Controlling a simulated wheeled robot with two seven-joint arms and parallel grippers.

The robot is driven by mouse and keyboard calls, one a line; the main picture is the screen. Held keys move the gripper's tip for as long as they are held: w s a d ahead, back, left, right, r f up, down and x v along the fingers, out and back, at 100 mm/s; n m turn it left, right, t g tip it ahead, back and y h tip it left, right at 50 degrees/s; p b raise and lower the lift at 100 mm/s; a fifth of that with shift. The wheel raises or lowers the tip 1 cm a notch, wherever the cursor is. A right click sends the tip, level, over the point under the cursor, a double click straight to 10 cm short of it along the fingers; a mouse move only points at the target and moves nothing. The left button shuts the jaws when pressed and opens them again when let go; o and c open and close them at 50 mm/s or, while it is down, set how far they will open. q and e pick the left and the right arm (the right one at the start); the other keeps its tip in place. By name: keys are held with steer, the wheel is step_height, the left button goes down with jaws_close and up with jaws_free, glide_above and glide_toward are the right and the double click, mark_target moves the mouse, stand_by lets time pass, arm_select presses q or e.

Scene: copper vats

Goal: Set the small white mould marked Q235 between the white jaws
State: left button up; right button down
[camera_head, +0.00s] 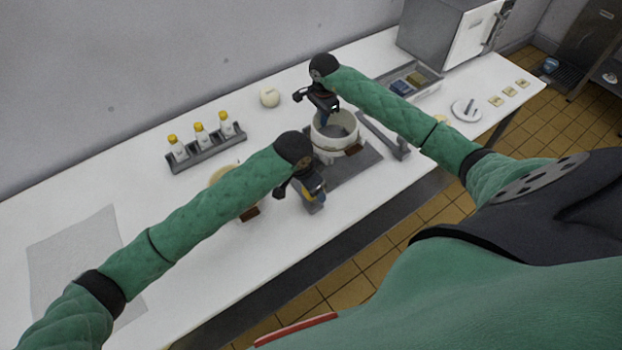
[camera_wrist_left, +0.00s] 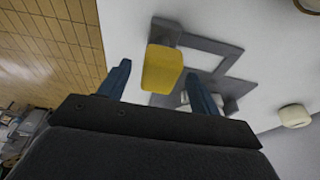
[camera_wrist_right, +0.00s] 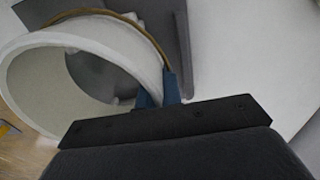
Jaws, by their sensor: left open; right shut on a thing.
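A white round open mould (camera_head: 335,146) with a brown handle is over a grey base plate (camera_head: 362,168) in the middle of the table; its marking cannot be read. My right gripper (camera_head: 325,117) is shut on its rim. In the right wrist view the mould (camera_wrist_right: 45,80) is tilted, with the fingers (camera_wrist_right: 160,95) at its wall. My left gripper (camera_head: 308,195) is open in front of the plate. In the left wrist view a yellow block (camera_wrist_left: 162,68) shows between the left fingers (camera_wrist_left: 160,82), apart from them. The white jaws cannot be made out clearly.
A second, cream vessel (camera_head: 219,172) is partly hidden behind my left arm. A grey rack (camera_head: 207,150) of yellow-capped bottles, a round cream object (camera_head: 270,97), a grey tray (camera_head: 428,82), a white plate (camera_head: 466,109) and a grey cabinet (camera_head: 440,35) stand around. The left table is mostly clear.

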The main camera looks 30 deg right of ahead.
arm_select(q)
steer(key=shift+c, duration=0.2)
steer(key=c, duration=1)
steer(key=shift+c, duration=0.2)
steer(key=shift+f, duration=0.35)
arm_select(e)
steer(key=shift+r, duration=0.1)
arm_select(q)
steer(key=shift+f, duration=0.35)
steer(key=shift+a+f, duration=0.1)
steer(key=shift+f, duration=1.25)
arm_select(e)
steer(key=shift+f, duration=2.4)
steer(key=c, duration=1.5)
jaws_free()
